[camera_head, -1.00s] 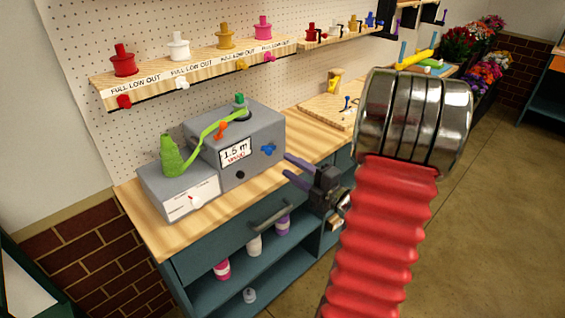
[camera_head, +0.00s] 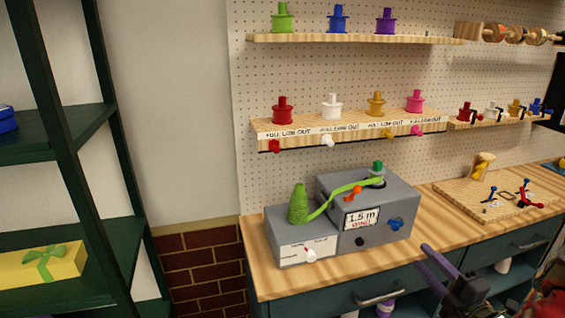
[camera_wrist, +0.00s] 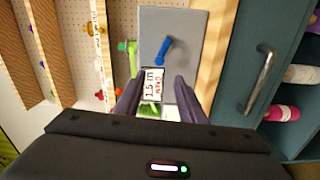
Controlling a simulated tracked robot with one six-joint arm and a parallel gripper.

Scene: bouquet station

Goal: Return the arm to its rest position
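My gripper (camera_head: 421,256) shows at the lower right of the head view, in front of the wooden bench edge. Its two purple fingers are apart with nothing between them. In the wrist view my gripper (camera_wrist: 158,84) also shows open, facing the grey machine (camera_wrist: 183,20) with its blue knob (camera_wrist: 166,50) and display. The fingers look apart from the machine. In the head view the grey machine (camera_head: 392,196) stands on the bench, with a green ribbon (camera_head: 342,191) running from a green cone spool to its top. My red arm is mostly out of the frame.
A ribbon shelf (camera_head: 345,128) with coloured spools is on the pegboard above the machine. A wooden board (camera_head: 502,197) with small tools lies to the right. A drawer handle (camera_head: 378,299) projects below the bench. A dark green rack (camera_head: 70,150) stands at left.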

